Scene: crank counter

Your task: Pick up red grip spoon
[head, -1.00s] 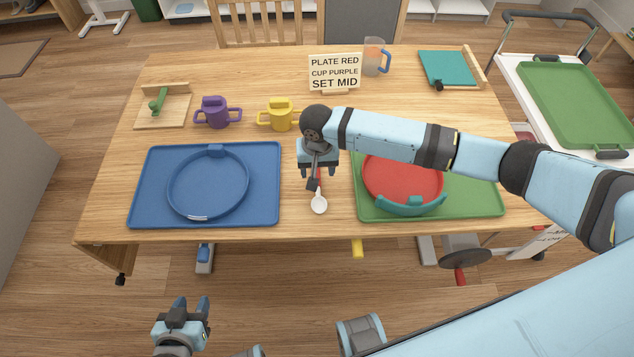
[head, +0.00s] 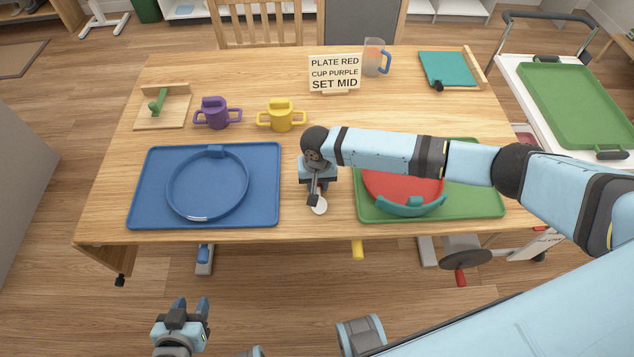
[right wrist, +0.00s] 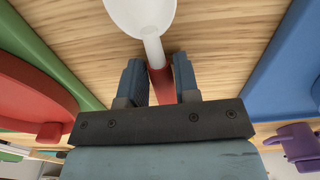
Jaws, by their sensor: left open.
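The red grip spoon lies on the table between the two trays. Its white bowl (head: 320,207) shows in the head view, while my right arm hides most of the handle. My right gripper (head: 318,189) is low over the handle. In the right wrist view its two fingers (right wrist: 160,66) are apart, one on each side of the spoon's red grip (right wrist: 161,85), with small gaps visible. The white bowl (right wrist: 140,14) points away from the palm. My left gripper (head: 191,303) is open and empty, in front of the table over the floor.
A blue tray with a blue ring-shaped plate (head: 168,187) is left of the spoon. A green tray (head: 480,205) with a red plate (head: 385,190) is right. Purple (head: 217,114) and yellow (head: 282,115) cups and a sign (head: 335,73) stand behind.

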